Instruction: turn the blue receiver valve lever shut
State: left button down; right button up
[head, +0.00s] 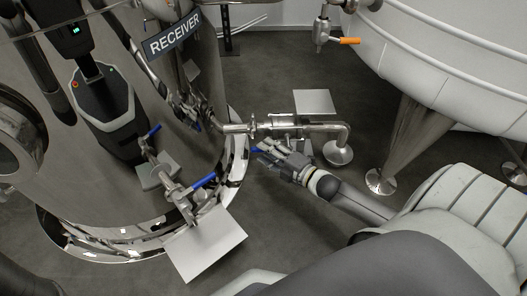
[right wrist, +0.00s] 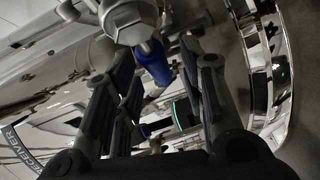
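The receiver tank (head: 110,190) is a polished steel vessel at the left of the head view. A pipe with a valve (head: 250,128) leaves its side. A blue lever (head: 257,149) shows beside the fingertips of my right gripper (head: 272,155), just below this pipe. In the right wrist view, the blue lever (right wrist: 157,63) lies between the fingers of my right gripper (right wrist: 165,75), beneath a metal hexagonal fitting (right wrist: 128,18). The fingers stand apart, with gaps visible beside the lever. Contact cannot be told. My left gripper is not in view.
Another valve with a blue lever (head: 204,181) stands at the tank's front, above a white plate (head: 203,243). The tank mirrors my body and the levers. A white tank with an orange-handled valve (head: 349,41) is at right. Open floor lies beyond the pipe.

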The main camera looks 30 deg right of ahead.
jog(key=shift+b+x, duration=0.3)
jog(key=shift+x, duration=0.75)
grip_shut()
